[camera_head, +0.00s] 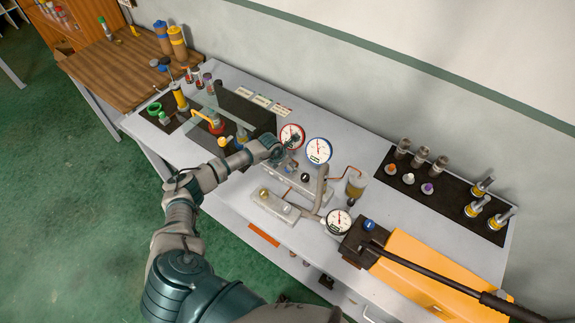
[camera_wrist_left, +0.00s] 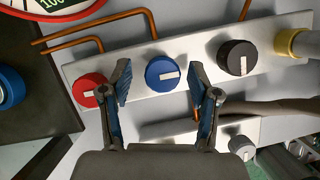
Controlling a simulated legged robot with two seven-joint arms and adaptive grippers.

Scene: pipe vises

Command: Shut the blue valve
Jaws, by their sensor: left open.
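The blue valve (camera_wrist_left: 162,73) is a round knob with a white bar mark on its face, set in a pale metal block (camera_wrist_left: 203,62). The mark lies nearly level in the left wrist view. My left gripper (camera_wrist_left: 159,66) is open, with one finger on each side of the blue valve and a visible gap to it on both sides. In the head view my left gripper (camera_head: 288,142) reaches over the block near the gauges and hides the blue valve. My right gripper is not in view.
A red knob (camera_wrist_left: 89,90) sits close outside the left finger, and a black knob (camera_wrist_left: 238,58) is right of the other finger. Copper pipes (camera_wrist_left: 97,30) run behind the block. Red-rimmed (camera_head: 291,136) and blue-rimmed (camera_head: 318,150) gauges stand nearby. An orange case (camera_head: 420,270) lies at right.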

